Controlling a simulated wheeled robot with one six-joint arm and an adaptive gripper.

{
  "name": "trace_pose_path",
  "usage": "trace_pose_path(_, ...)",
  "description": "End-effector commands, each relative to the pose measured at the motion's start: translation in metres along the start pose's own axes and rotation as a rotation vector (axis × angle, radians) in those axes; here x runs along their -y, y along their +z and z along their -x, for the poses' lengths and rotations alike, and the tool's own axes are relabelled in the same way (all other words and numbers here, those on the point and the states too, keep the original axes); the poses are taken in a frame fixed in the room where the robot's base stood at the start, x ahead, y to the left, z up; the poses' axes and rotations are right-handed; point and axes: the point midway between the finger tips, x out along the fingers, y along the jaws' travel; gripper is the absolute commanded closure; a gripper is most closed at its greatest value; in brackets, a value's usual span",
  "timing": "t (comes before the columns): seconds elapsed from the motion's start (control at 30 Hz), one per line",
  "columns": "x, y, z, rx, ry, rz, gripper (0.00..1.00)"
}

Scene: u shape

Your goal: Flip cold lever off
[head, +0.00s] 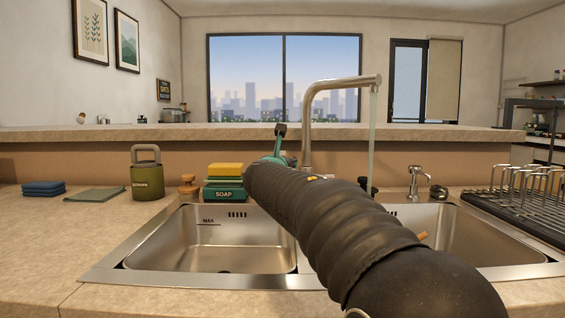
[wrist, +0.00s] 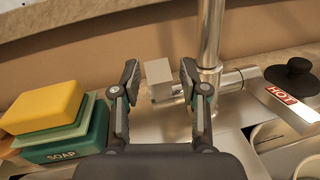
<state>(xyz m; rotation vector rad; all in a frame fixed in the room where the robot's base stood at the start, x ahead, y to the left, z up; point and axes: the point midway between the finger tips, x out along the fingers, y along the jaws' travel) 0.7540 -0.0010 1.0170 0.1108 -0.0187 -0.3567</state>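The metal faucet (head: 308,115) stands behind the sinks with a stream of water (head: 373,135) falling from its spout; its post also shows in the wrist view (wrist: 211,35). A plain grey block (wrist: 158,72), apparently the cold lever, is at the left end of the faucet's valve body. No cold label shows on it. The hot lever (wrist: 290,98) with a red HOT label points toward the camera on the right. My gripper (wrist: 160,82) is open, with one finger on each side of the grey block in the picture; contact cannot be told. In the head view my gripper (head: 279,146) is left of the faucet post, partly hidden by my arm.
A yellow sponge on a green SOAP box (head: 224,194) stands close left of my gripper. Two steel basins (head: 210,245) lie in front. A dish rack (head: 530,200) is at the right, and a raised ledge (head: 200,133) runs behind.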

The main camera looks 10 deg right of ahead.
Motion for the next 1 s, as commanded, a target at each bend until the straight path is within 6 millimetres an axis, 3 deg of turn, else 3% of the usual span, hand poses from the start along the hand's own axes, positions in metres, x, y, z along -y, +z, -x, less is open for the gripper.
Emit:
trace_pose_path(0.03, 0.0, 0.0, 0.0, 0.0, 0.0, 0.0, 0.71)
trace_pose_path(0.17, 0.0, 0.0, 0.0, 0.0, 0.0, 0.0, 1.0)
trace_pose_path(1.0, 0.002, -0.011, 0.006, 0.114, 0.013, -0.019, 1.0)
